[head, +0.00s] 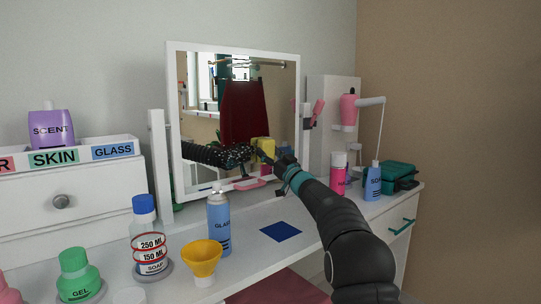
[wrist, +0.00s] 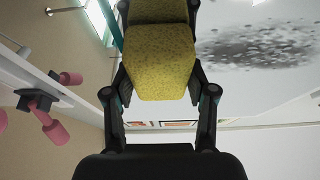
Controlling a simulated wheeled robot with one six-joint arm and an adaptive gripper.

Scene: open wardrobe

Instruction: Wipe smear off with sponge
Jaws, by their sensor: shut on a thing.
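My gripper (head: 281,160) is shut on a yellow sponge (head: 263,146) in front of the lower right part of the white-framed mirror (head: 240,80). In the wrist view the sponge (wrist: 160,65) sits between both fingers, with its reflection meeting or nearly meeting its far edge. I cannot tell whether it touches the glass. A dark grey speckled smear (wrist: 258,47) lies on the mirror, to the right of the sponge in the wrist view. In the head view a dark mottled patch (head: 236,156) left of the sponge seems to be the smear, mixed with my arm's reflection.
A blue spray bottle (head: 219,225), yellow funnel (head: 202,258) and soap bottle (head: 146,230) stand at front left. A pink can (head: 338,175), blue soap dispenser (head: 373,182) and green case (head: 398,177) stand right of my arm. A flat blue square (head: 281,231) lies on the table.

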